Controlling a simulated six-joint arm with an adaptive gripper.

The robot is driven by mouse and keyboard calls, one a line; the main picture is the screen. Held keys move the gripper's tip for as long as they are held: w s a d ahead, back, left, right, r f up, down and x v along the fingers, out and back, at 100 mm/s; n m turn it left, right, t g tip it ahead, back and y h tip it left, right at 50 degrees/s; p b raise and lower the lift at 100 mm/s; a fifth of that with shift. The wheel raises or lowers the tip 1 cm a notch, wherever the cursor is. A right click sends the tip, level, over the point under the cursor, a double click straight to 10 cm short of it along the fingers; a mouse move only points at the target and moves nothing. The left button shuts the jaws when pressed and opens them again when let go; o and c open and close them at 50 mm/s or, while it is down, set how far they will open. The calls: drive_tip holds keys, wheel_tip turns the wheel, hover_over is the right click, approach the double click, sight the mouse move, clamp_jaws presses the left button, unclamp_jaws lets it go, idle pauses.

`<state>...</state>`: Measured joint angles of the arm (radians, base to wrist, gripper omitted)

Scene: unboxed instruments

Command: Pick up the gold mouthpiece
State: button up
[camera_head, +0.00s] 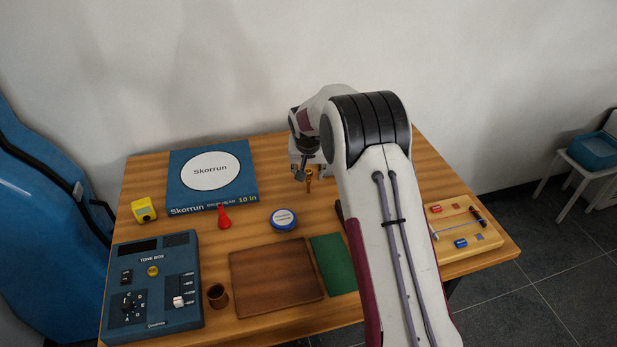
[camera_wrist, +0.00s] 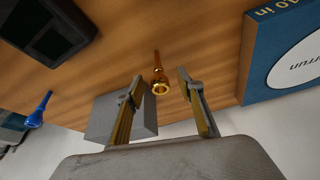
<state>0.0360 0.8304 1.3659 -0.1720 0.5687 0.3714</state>
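The gold mouthpiece (camera_wrist: 160,86) shows in the wrist view with its round cup end towards the camera and its narrow shank pointing away. My gripper (camera_wrist: 159,77) is open, with one finger on each side of the mouthpiece. I see gaps on both sides, and the fingers do not appear to touch it. In the head view the mouthpiece (camera_head: 309,182) is small and stands out just below my gripper (camera_head: 305,166), near the back of the table. My arm covers part of the table to its right.
A grey block (camera_wrist: 105,118) is close beside one finger. A blue mouthpiece (camera_wrist: 40,110) and a black device (camera_wrist: 48,28) lie further left in the wrist view. The Skorrun box (camera_head: 243,188), a blue round tin (camera_head: 283,220) and a red cone-shaped object (camera_head: 223,218) are left of my gripper.

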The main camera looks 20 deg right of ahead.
idle(0.4)
clamp_jaws()
drive_tip(key=shift+r, duration=5)
